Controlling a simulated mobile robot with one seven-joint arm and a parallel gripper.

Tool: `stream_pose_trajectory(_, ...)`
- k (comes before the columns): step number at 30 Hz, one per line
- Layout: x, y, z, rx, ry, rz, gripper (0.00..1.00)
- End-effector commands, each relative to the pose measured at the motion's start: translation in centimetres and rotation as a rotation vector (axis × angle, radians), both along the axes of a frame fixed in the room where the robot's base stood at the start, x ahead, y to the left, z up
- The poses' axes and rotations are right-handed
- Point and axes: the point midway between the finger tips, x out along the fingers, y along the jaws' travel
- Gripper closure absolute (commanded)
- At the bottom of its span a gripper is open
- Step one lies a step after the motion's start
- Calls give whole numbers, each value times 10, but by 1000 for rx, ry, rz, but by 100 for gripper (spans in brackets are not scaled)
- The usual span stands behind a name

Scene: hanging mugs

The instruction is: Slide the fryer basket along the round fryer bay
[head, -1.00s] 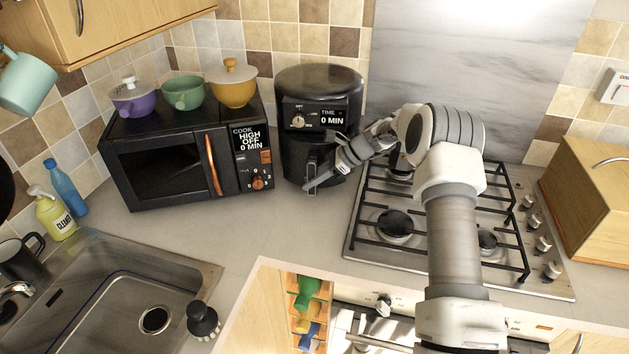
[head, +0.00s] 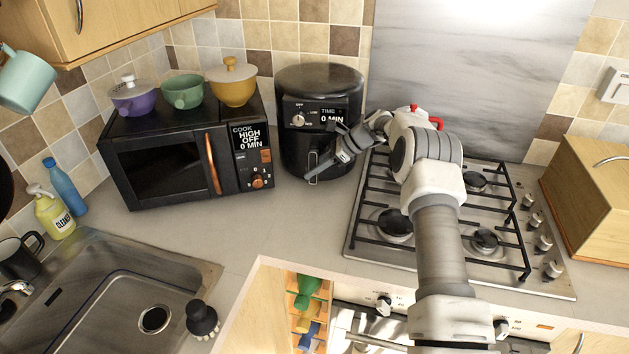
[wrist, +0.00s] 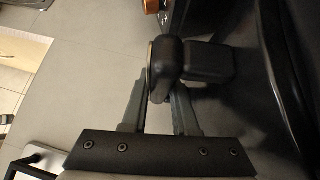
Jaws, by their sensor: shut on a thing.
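The round black air fryer (head: 318,82) stands on the counter beside the microwave, with its dial and "TIME 0 MIN" display on the front. Its fryer basket (head: 297,153) is the black lower front part, sitting in or nearly in the bay; any small gap is too dark to tell. My gripper (head: 320,172) is at the basket's front, shut on its handle. In the wrist view the black handle (wrist: 166,66) lies between the tips of my gripper's fingers (wrist: 160,95). My wrist and gripper hide the basket's right side.
The microwave (head: 160,170), with several pots on top, stands close on the left. The counter in front of the fryer (head: 270,225) is clear.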

Motion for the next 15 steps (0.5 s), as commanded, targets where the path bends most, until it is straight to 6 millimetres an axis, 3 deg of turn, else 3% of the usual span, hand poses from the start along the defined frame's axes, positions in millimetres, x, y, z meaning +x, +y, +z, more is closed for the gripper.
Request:
stream_pose_trajectory(5,11,-2,1,-1,-6,1,100)
stream_pose_trajectory(15,12,-2,2,-1,-4,0,100)
